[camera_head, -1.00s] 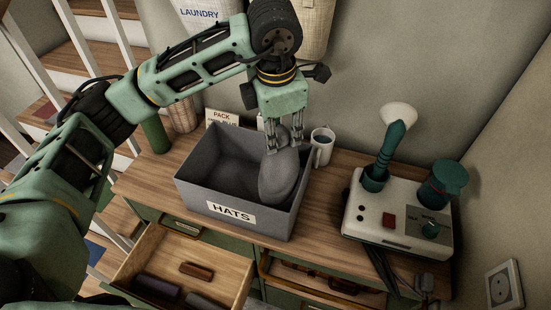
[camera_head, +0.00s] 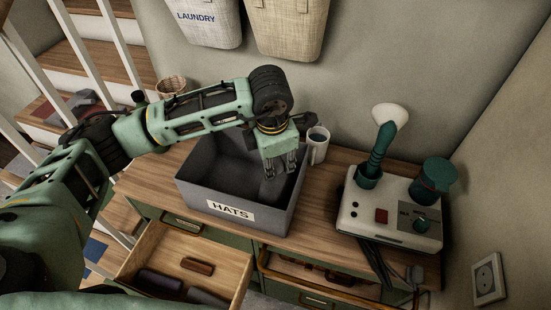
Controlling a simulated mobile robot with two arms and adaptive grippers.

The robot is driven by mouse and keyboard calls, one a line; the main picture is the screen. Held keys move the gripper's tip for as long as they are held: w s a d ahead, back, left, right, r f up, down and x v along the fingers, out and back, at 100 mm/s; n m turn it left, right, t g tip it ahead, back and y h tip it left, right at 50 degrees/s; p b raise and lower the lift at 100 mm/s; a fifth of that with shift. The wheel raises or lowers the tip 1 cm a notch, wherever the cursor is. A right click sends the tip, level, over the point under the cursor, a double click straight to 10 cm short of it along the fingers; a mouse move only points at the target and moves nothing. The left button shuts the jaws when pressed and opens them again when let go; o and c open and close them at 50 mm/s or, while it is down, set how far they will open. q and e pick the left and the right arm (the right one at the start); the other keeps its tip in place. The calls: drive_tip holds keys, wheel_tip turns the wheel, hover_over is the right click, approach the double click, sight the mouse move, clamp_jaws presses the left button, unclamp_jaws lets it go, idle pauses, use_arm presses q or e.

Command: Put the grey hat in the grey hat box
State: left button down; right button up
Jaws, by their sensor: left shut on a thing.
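The grey hat box (camera_head: 270,222), an open box labelled "HATS", stands on the wooden dresser top. The grey hat (camera_head: 271,188) is inside the box, near its right wall. Much of the hat blends with the dark grey interior, and its lower edge is hidden by the front wall. My left gripper (camera_head: 280,170) points down into the right part of the box, shut on the hat's upper part. I cannot tell whether the hat touches the box floor. My right gripper is not in view.
A mug (camera_head: 318,146) stands close behind the box's right corner. A white device (camera_head: 388,215) with green tools is to the right. An open drawer (camera_head: 235,264) juts out below the box. Two hanging baskets (camera_head: 288,28) are on the wall.

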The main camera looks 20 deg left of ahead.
use_arm(q)
drive_tip(key=shift+f, duration=0.2)
drive_tip(key=c, duration=1.3)
unclamp_jaws()
drive_tip(key=shift+r, duration=0.1)
drive_tip(key=shift+r, duration=0.4)
wheel_tip(320, 180, up, 11)
drive_tip(key=s+b, duration=0.2)
drive_tip(key=b, duration=0.2)
drive_tip(key=shift+r, duration=0.2)
